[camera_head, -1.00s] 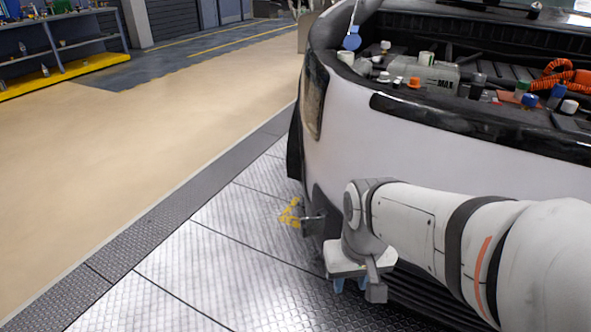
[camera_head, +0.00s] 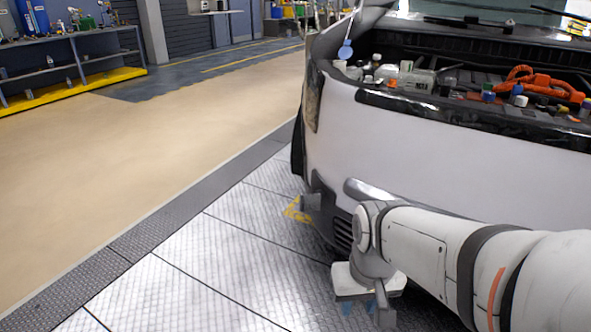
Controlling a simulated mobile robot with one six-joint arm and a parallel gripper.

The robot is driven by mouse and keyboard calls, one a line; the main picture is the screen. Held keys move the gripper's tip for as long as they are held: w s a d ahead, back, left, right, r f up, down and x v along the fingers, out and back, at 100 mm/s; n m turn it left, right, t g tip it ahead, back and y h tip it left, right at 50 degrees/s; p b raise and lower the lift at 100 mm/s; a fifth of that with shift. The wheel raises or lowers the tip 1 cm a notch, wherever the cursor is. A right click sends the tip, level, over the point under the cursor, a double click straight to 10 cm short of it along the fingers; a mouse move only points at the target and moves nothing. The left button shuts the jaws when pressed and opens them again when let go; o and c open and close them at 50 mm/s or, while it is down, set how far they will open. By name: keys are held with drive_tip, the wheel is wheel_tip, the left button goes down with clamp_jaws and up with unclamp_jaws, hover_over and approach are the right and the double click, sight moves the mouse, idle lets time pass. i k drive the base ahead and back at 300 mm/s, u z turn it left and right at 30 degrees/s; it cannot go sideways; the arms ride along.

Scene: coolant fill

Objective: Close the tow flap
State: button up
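The white car's front bumper (camera_head: 430,150) fills the right side of the view. A small dark grey flap (camera_head: 310,202), which looks like the tow flap, sticks out from the lower bumper corner, so it stands open. My gripper (camera_head: 358,307) points down in front of the bumper, below and right of the flap and apart from it in the picture. Its two blue fingertips show with a gap between them, and nothing is seen held. The tow opening behind the flap cannot be made out.
The hood is up over an engine bay with several caps and an orange cable (camera_head: 545,85). Yellow markings (camera_head: 296,209) show beside the flap. The metal floor plates (camera_head: 205,270) left of the car are clear. A workbench (camera_head: 70,60) stands far left.

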sight(308, 202)
drive_tip(key=u, duration=0.15)
drive_tip(key=i, duration=0.9)
drive_tip(key=z, duration=0.05)
